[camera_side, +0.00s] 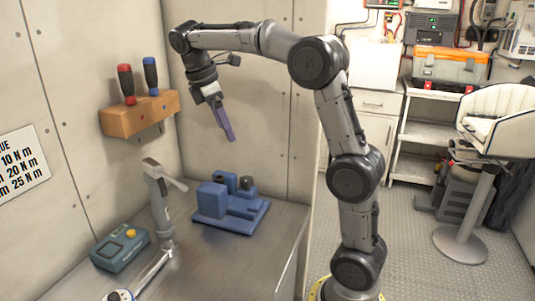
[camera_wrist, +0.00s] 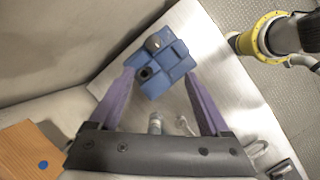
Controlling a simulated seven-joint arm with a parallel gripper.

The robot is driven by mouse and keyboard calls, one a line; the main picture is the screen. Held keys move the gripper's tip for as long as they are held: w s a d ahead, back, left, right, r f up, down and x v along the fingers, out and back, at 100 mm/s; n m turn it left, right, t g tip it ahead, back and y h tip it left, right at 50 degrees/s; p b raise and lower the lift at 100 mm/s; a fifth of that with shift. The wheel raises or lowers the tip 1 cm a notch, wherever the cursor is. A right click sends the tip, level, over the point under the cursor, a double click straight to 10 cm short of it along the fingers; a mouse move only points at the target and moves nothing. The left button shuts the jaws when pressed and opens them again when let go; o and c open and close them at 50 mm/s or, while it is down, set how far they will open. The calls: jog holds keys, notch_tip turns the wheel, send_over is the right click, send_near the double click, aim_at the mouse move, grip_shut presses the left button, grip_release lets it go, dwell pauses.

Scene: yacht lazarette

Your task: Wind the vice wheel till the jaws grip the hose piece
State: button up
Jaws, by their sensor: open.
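A blue vice (camera_side: 230,209) sits on the metal bench; it also shows in the wrist view (camera_wrist: 173,62). Its raised blocks carry a grey knob-like part (camera_wrist: 153,43) and a dark round piece with a hole (camera_wrist: 146,73), which may be the hose piece. I cannot clearly make out the wheel or whether the jaws touch the hose piece. My gripper (camera_side: 230,138) hangs tilted above the vice, apart from it. In the wrist view my gripper (camera_wrist: 159,73) has its two purple fingers wide apart with nothing between them.
A grey post with a lever (camera_side: 158,195) stands left of the vice. A torque wrench (camera_side: 150,275) and a blue-green box with a yellow knob (camera_side: 120,250) lie at the front left. A wooden rack (camera_side: 140,115) with two screwdrivers juts from the wall. The bench's right side is clear.

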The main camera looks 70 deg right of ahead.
jog(key=s+a+m+t+y, duration=0.1)
jog(key=s+a+t, duration=0.4)
jog(key=s+a, duration=0.7)
jog(key=shift+s+a+r+y, duration=0.2)
jog(key=shift+s+y, duration=0.1)
jog(key=shift+s, duration=1.7)
jog(key=m+g+y, duration=0.2)
jog(key=m+g, duration=0.1)
jog(key=m, duration=0.5)
send_over(248, 179)
notch_tip(248, 179, down, 5)
notch_tip(248, 179, down, 13)
jog(key=shift+w+d+f, duration=0.1)
jog(key=shift+f, duration=0.1)
